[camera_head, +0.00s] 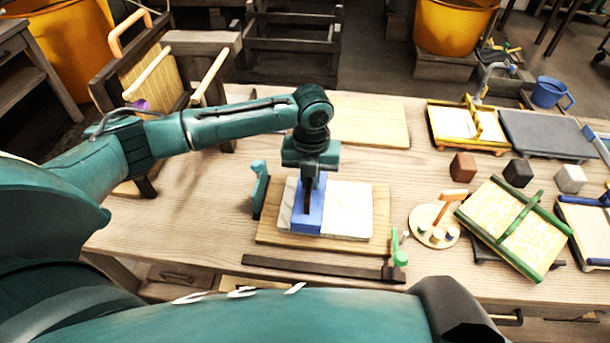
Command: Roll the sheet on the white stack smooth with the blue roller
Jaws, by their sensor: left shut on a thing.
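My left gripper (309,184) points down and is shut on the blue roller (308,218). The roller is on or just above the left part of the white stack (350,209); I cannot tell whether it touches. The stack's top is pale with faint grey lines, and I cannot make out the sheet's edges apart from it. The stack lies on a light wooden board (381,218). The gripper and roller hide part of the stack. My right gripper is not in view.
A teal upright piece (260,188) stands left of the board. A dark bar (315,268) with a green clamp (400,257) lies in front. A round palette (434,225) and a green-framed mould (514,228) lie to the right. Another bare board (368,122) lies behind.

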